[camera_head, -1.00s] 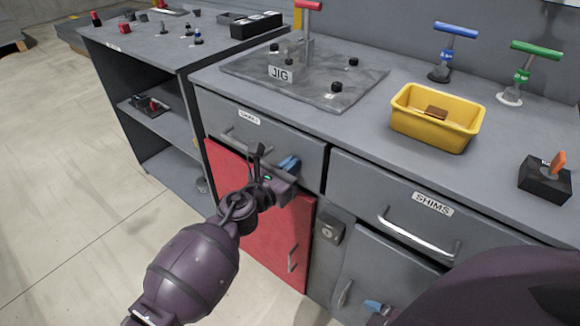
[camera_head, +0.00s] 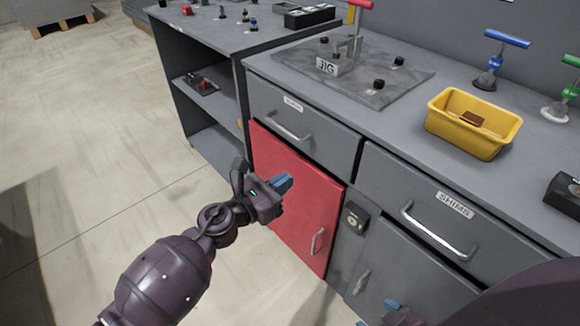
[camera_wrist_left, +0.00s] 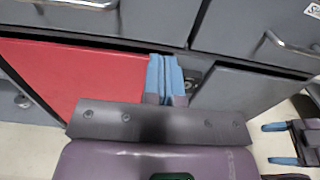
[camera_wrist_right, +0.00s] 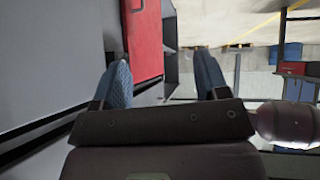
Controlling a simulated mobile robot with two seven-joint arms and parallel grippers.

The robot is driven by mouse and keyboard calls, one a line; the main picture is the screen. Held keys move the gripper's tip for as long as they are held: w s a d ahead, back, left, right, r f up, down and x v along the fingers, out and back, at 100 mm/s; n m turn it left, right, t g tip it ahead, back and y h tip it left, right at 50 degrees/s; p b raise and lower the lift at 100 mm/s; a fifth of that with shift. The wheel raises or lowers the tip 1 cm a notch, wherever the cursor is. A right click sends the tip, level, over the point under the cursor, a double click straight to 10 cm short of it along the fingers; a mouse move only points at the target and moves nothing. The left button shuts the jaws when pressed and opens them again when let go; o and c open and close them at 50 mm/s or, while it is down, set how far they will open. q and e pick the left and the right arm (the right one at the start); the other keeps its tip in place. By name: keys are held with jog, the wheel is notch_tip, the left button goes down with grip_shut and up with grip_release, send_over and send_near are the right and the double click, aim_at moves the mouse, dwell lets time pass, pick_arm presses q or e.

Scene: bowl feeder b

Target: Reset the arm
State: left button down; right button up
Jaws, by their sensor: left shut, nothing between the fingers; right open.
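My left gripper (camera_head: 283,183) is shut and empty, in front of the red cabinet door (camera_head: 296,200) in the head view. Its blue fingertips (camera_wrist_left: 165,74) lie together in the left wrist view, with the red door (camera_wrist_left: 75,75) behind and to the left. My right gripper (camera_wrist_right: 164,75) is open and empty, its two blue fingers apart in the right wrist view. In the head view only a small part of it shows at the bottom edge, beside my dark arm. The open right fingers also show at the right of the left wrist view (camera_wrist_left: 272,144).
The grey workbench has a drawer (camera_head: 300,122) above the red door and a SHIMS drawer (camera_head: 420,205) to its right. A jig plate (camera_head: 385,65) and a yellow bin (camera_head: 470,145) are on top. A shelf unit (camera_head: 215,45) stands at left. The floor (camera_head: 90,130) at left is clear.

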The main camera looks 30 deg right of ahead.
pick_arm(q)
jog(key=shift+a, duration=0.15)
jog(key=shift+a, duration=0.1)
pick_arm(e)
jog(key=shift+r, duration=0.1)
